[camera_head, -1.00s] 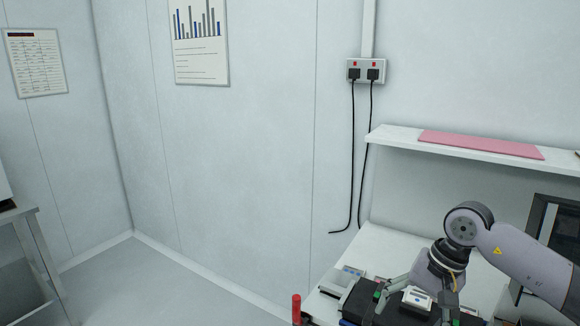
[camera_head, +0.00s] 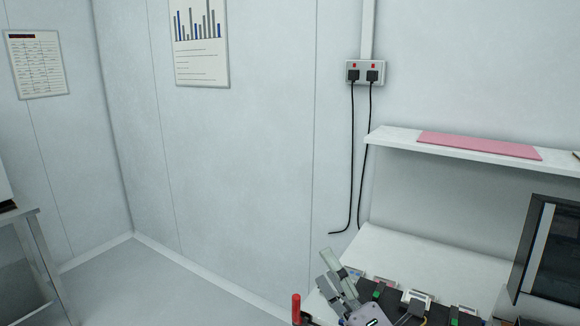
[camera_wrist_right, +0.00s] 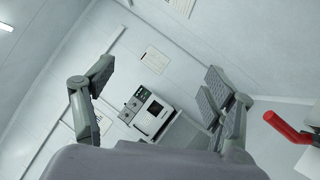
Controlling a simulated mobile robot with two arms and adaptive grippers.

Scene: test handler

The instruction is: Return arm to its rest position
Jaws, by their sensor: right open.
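My right gripper (camera_head: 334,270) shows at the bottom of the head view, its grey fingers pointing up and to the left above the bench's near left corner. In the right wrist view, my right gripper (camera_wrist_right: 155,85) has its two fingers wide apart, with nothing between them. The rest of the right arm is mostly below the picture edge. A white device (camera_head: 416,300) sits on the dark equipment behind and right of the gripper, apart from the fingers. My left gripper is out of view.
A red upright handle (camera_head: 296,306) stands just left of the gripper; it also shows in the wrist view (camera_wrist_right: 288,127). A monitor (camera_head: 552,250) stands at the right. A shelf (camera_head: 390,139) holds a pink folder (camera_head: 480,146). Open floor (camera_head: 140,285) lies left.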

